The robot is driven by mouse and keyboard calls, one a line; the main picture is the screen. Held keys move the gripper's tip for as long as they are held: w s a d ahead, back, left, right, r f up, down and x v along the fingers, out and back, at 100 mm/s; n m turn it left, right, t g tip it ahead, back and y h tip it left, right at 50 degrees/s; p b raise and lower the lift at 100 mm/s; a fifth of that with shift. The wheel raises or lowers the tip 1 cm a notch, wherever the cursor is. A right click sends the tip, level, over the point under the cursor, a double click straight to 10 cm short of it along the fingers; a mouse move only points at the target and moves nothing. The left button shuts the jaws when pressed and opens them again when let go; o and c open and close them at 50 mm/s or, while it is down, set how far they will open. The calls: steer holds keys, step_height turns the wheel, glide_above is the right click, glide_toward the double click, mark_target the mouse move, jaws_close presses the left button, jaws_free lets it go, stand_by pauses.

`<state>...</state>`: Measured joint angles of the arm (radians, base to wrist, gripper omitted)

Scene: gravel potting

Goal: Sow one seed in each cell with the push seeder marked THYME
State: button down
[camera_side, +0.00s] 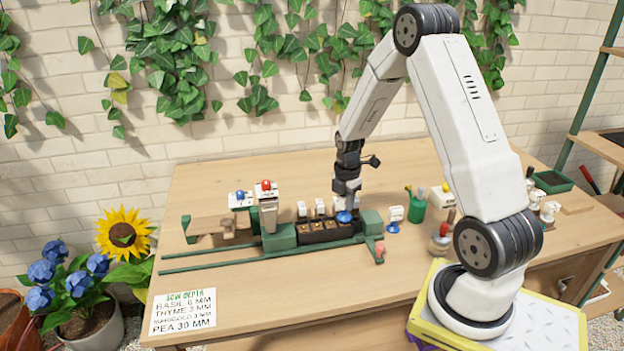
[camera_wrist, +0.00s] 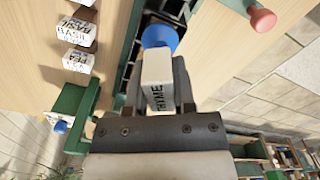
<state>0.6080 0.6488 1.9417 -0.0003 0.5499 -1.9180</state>
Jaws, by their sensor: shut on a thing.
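My gripper (camera_side: 346,193) is shut on the THYME push seeder (camera_wrist: 158,82), a white block with dark lettering and a blue end. In the wrist view the seeder sits between both fingers (camera_wrist: 158,95). In the side view its blue end (camera_side: 344,217) points down over the right end of the dark cell tray (camera_side: 330,238). I cannot tell whether it touches the tray. Several cells with brown fill show to its left; any cell under the seeder is hidden. I cannot make out seeds in the cells.
White seeders marked BASIL (camera_wrist: 77,32) and PEA (camera_wrist: 76,61) stand close by. A green rail frame (camera_side: 278,240) with a pink knob (camera_side: 379,250) surrounds the tray. A sow depth sign (camera_side: 184,311) lies front left.

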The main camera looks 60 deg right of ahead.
steer(key=shift+f, duration=0.7)
stand_by(1.3)
steer(key=shift+r, duration=1.55)
steer(key=shift+s+d, duration=0.1)
